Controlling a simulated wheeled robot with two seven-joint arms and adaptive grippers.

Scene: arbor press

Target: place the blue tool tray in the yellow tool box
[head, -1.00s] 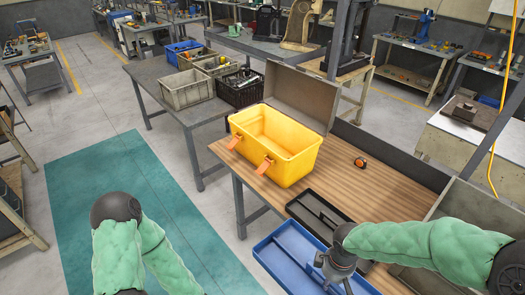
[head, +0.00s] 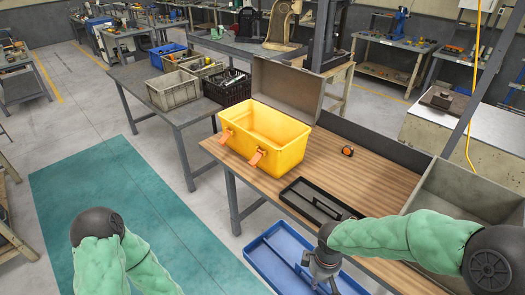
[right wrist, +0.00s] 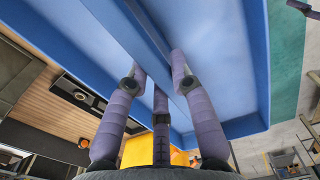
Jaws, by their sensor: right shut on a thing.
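The blue tool tray (head: 268,268) is in front of the table's near edge, off the tabletop, low in the head view. My right gripper (head: 321,274) is shut on the tray's middle divider. In the right wrist view its fingers (right wrist: 158,77) stand on both sides of the divider (right wrist: 130,35). The tray's near part is cut off by the head frame. The yellow tool box (head: 268,139) stands open on the table, beyond the tray. Its inside looks empty, with orange latches on the near side. My left gripper is out of view; only part of that arm shows.
A black tray (head: 308,202) lies on the wooden table (head: 375,178) between the blue tray and the box. A small orange and black tape measure (head: 347,151) lies right of the box.

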